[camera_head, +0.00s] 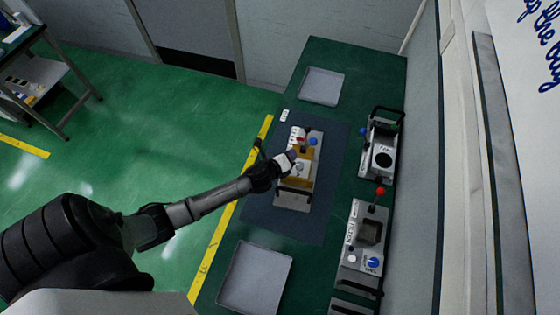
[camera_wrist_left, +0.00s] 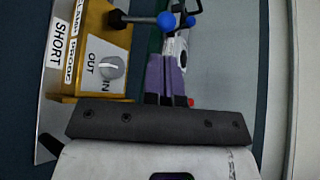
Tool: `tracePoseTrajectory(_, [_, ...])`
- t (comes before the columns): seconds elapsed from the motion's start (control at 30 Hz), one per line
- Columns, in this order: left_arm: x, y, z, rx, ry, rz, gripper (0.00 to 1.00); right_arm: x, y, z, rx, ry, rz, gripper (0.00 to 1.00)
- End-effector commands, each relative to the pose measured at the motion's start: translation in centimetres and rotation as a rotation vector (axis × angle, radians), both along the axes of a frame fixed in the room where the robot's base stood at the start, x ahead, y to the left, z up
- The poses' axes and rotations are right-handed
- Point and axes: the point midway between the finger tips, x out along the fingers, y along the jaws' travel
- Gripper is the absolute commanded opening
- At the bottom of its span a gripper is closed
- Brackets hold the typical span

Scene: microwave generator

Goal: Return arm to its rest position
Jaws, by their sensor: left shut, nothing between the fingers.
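My left arm reaches in from the left in the head view. Its gripper (camera_head: 291,156) is shut and empty, over the device with gold parts (camera_head: 305,185) on the dark mat (camera_head: 265,208). The left gripper's narrow fingers (camera_wrist_left: 166,78) point away beside the block, apart from the knob in the picture. Whether they touch the device cannot be told. My right gripper is in neither view.
An empty grey tray (camera_head: 321,86) lies at the far end of the green table, another (camera_head: 255,280) at the near end. Two more devices stand along the right edge, one with a black round opening (camera_head: 383,158), one with a red ball lever (camera_head: 380,191). A wall rises beyond them.

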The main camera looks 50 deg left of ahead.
Motion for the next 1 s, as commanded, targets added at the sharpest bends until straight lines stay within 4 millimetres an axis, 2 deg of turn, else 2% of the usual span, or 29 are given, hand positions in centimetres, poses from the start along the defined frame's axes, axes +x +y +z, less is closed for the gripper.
tracePoseTrajectory(0.03, [-1.0, -0.1, 0.2, -0.001, 0.001, -0.002, 0.0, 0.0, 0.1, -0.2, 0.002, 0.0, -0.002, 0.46])
tracePoseTrajectory(0.2, [-3.2, -0.3, 1.0, 0.0, 0.001, -0.001, 0.0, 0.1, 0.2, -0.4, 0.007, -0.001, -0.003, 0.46])
tracePoseTrajectory(0.4, [-4.8, -0.5, 1.6, 0.0, 0.001, 0.001, 0.0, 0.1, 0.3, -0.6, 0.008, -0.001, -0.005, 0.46])
tracePoseTrajectory(0.8, [-5.3, -0.5, 1.9, -0.009, 0.0, 0.004, 0.0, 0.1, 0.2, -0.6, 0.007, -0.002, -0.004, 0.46])
tracePoseTrajectory(0.93, [-5.4, -0.3, 1.7, -0.099, 0.0, 0.056, 0.0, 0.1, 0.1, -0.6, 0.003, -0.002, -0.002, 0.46])
tracePoseTrajectory(1.0, [-5.8, 0.6, 1.2, -0.195, 0.02, 0.155, 0.0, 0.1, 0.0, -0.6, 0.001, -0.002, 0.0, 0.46])
